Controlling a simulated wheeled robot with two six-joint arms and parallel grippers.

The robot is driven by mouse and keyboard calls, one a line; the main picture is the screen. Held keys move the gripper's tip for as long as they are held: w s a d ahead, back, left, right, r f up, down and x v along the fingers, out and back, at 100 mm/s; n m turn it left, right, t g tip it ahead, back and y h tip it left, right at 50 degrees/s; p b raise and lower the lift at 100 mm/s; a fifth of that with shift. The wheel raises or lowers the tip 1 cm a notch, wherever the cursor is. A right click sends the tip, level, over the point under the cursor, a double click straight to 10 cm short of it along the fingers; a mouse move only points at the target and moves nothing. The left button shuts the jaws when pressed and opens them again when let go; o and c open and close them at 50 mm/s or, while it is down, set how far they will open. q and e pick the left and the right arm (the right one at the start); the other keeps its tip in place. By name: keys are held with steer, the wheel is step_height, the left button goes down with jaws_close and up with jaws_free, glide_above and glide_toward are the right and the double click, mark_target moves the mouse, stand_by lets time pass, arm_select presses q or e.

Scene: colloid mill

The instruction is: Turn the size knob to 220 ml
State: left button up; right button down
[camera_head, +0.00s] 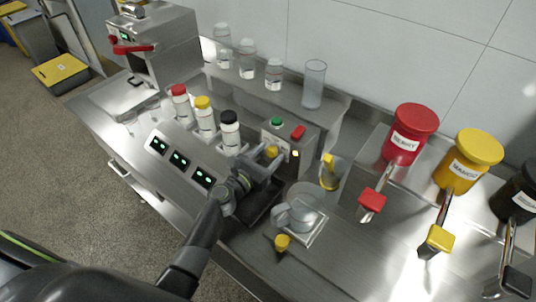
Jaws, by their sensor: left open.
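A grey control box (312,140) stands near the middle of the counter, with a green button and a red switch on top. A small yellow knob (271,152) shows on its front; I take it to be the size knob. Its scale marks are too small to read. My left gripper (272,160) is open at the front of the box, its fingers close around or beside the knob. I cannot tell whether they touch it. The gripper hides part of the box's front. My right gripper is not in view.
Several capped bottles (205,115) and lit displays (179,159) are left of my arm. A clear jug (300,210) stands right of the gripper. Red (410,132) and yellow (468,160) canisters with spouts are further right. A clear cylinder (314,85) stands on the back shelf.

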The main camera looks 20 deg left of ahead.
arm_select(q)
steer(key=shift+c, duration=0.3)
steer(key=c, duration=0.9)
steer(key=shift+m, duration=0.3)
steer(key=m+b, duration=0.2)
steer(key=m, duration=0.2)
steer(key=shift+f+m+b, duration=0.1)
steer(key=shift+m+b, duration=0.2)
steer(key=m+b, duration=0.1)
steer(key=m, duration=0.3)
steer(key=shift+b, duration=0.4)
steer(key=shift+m+b, duration=0.45)
steer(key=shift+m, duration=0.75)
